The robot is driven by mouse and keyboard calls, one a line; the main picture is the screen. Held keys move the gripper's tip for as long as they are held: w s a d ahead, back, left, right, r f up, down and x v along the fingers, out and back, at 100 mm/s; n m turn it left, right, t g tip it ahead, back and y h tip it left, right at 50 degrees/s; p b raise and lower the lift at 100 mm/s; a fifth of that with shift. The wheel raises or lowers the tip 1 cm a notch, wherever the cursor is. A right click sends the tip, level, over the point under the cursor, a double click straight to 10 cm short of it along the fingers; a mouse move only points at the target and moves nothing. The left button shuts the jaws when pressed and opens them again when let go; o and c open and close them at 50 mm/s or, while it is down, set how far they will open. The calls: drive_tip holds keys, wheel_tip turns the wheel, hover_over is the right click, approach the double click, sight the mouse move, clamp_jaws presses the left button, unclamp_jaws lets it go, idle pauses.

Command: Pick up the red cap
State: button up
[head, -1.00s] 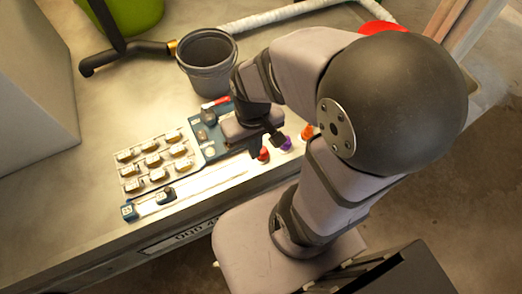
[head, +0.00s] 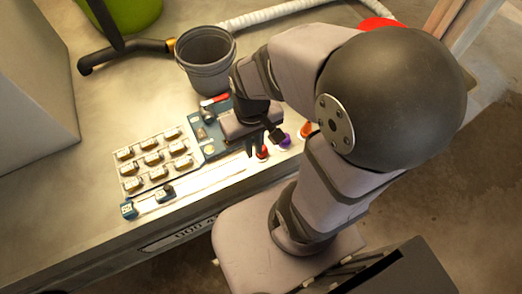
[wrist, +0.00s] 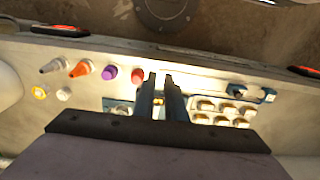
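The red cap (head: 262,153) is small and round. It sits near the front edge of the bench, left of a purple cap (head: 284,139), and is partly covered by my gripper in the head view. In the wrist view the red cap (wrist: 138,76) lies just left of my left finger, with the purple cap (wrist: 110,72) further left. My gripper (wrist: 159,78) is empty, with a narrow gap between its two dark fingers. In the head view my gripper (head: 264,140) hangs just behind the red cap. Whether a finger touches the cap is unclear.
An orange cone-shaped cap (head: 306,130) stands right of the purple one. A grey bucket (head: 206,62) stands behind. Bare bench surrounds the keypad's far side.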

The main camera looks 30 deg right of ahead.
drive_tip(key=o, duration=0.8)
